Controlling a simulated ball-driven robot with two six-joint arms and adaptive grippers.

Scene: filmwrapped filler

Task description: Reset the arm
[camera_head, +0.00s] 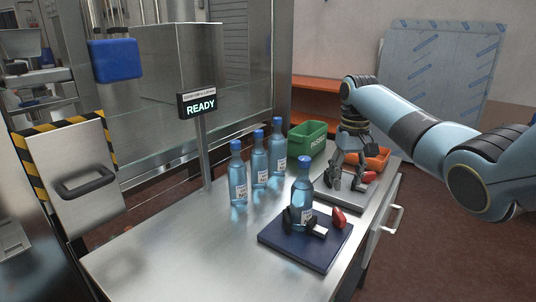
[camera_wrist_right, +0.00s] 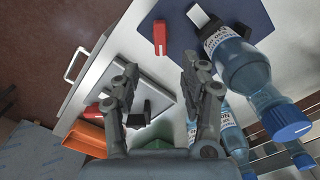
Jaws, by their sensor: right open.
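My right arm comes in from the right in the head view. My right gripper (camera_head: 346,184) points down over the grey plate (camera_head: 364,204) at the table's right end. In the right wrist view its two fingers (camera_wrist_right: 160,66) stand apart with nothing between the tips. A blue-capped clear bottle (camera_head: 303,190) stands upright at a black holder on a dark blue board (camera_head: 325,250), to the left of the gripper and nearer the viewer. The bottle also shows in the right wrist view (camera_wrist_right: 240,62), right of the fingers. My left gripper is not in view.
Three similar bottles (camera_head: 258,165) stand in a row behind the board. A green bin (camera_head: 306,143) and an orange bin (camera_head: 376,158) are at the back right. A READY sign (camera_head: 200,105) stands behind. The table's front left is clear.

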